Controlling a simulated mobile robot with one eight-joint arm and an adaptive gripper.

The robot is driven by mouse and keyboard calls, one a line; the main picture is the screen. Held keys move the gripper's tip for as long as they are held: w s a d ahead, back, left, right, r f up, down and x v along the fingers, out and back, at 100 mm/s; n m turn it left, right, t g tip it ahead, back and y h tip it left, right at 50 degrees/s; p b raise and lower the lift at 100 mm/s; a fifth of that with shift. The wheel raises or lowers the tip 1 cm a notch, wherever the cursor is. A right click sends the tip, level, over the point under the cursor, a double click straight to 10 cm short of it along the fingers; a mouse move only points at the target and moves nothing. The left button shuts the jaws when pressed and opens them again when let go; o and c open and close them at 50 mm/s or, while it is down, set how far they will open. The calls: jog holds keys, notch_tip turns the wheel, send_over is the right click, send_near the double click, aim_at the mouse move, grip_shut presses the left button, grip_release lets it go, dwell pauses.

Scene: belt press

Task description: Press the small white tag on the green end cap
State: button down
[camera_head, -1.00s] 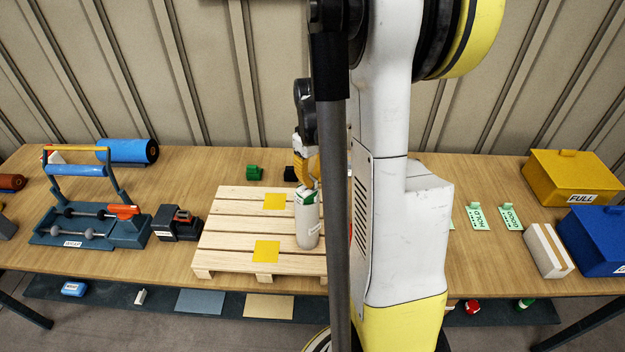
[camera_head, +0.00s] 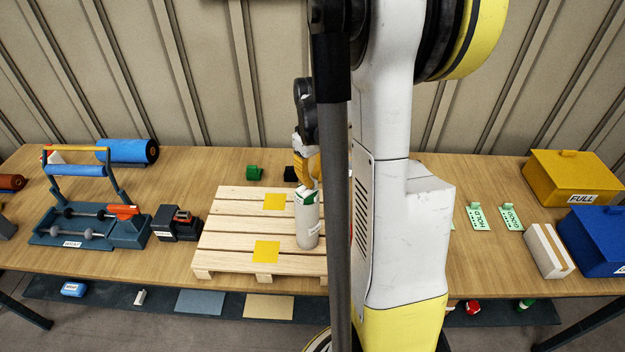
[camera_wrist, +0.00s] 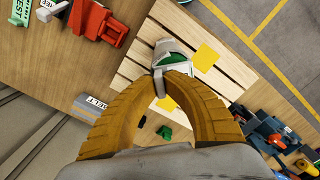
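A white cylinder (camera_head: 307,228) with a green end cap (camera_head: 310,198) stands upright on the right part of the wooden pallet. A pale patch that may be the white tag shows on the cap's side in the head view; its details are too small to read. The wrist view also shows the green cap (camera_wrist: 174,60) just beyond my fingertips. My gripper (camera_head: 309,184) is right above the cap, its yellow fingers pointing down. In the wrist view my fingers (camera_wrist: 173,72) curve together and look shut at the tips, very near or touching the cap; contact cannot be told.
The pallet (camera_head: 232,224) carries two yellow squares (camera_head: 267,251). A dark blue roller frame (camera_head: 90,230) and a dark block device (camera_head: 177,223) stand left of it. A green block (camera_head: 254,173) lies behind. Yellow (camera_head: 567,177) and blue bins (camera_head: 596,240) are at the right.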

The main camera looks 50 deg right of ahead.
jog(key=c, duration=1.5)
grip_release()
jog(key=shift+o, duration=0.2)
notch_tip(320, 180, up, 12)
jog(key=shift+r, duration=0.15)
notch_tip(320, 180, up, 7)
jog(key=p, duration=0.5)
